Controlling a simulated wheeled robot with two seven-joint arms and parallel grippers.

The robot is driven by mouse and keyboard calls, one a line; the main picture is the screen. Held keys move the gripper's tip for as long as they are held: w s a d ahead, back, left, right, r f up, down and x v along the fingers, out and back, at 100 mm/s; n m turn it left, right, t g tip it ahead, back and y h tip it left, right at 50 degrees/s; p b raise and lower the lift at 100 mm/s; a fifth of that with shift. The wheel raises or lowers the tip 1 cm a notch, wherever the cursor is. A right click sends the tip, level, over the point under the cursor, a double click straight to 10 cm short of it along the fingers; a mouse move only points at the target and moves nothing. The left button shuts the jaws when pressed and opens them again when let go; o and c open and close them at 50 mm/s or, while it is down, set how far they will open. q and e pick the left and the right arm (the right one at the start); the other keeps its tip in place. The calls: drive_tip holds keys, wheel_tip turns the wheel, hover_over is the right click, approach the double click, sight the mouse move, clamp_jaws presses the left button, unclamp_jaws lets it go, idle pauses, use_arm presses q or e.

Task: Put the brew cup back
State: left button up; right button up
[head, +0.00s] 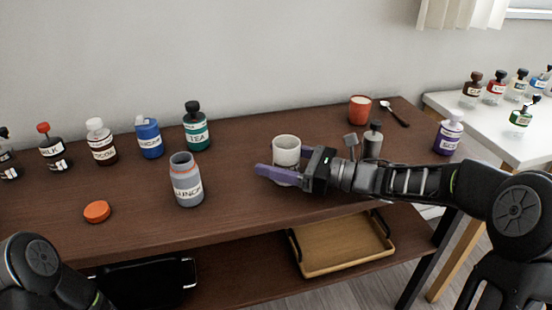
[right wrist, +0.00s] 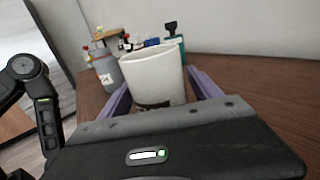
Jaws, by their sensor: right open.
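A white cup (head: 286,148) stands upright on the brown wooden table (head: 240,190), near its middle. My right gripper (head: 270,172) reaches in from the right, low over the table, with its purple fingers at the cup. In the right wrist view the cup (right wrist: 153,78) stands between the two spread fingers (right wrist: 160,90), with a dark mark low on its side. The gripper is open; I cannot tell whether a finger touches the cup. A red cup (head: 360,109) stands at the back right of the table. My left gripper is out of view; only part of that arm shows.
A grey open bottle (head: 186,182) stands left of the white cup, its orange lid (head: 97,212) apart. Several labelled bottles line the back left. A small dark-topped bottle (head: 372,142), spoon (head: 396,114) and purple bottle (head: 448,134) are right. A wooden tray (head: 342,244) lies below.

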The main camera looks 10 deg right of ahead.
drive_tip(key=shift+r, duration=0.2)
drive_tip(key=shift+s+d+f, duration=0.1)
drive_tip(key=shift+s+d, duration=0.1)
drive_tip(key=shift+d, duration=0.1)
drive_tip(key=v, duration=1.1)
drive_tip(key=shift+s+d, duration=0.1)
drive_tip(key=shift+d, duration=0.05)
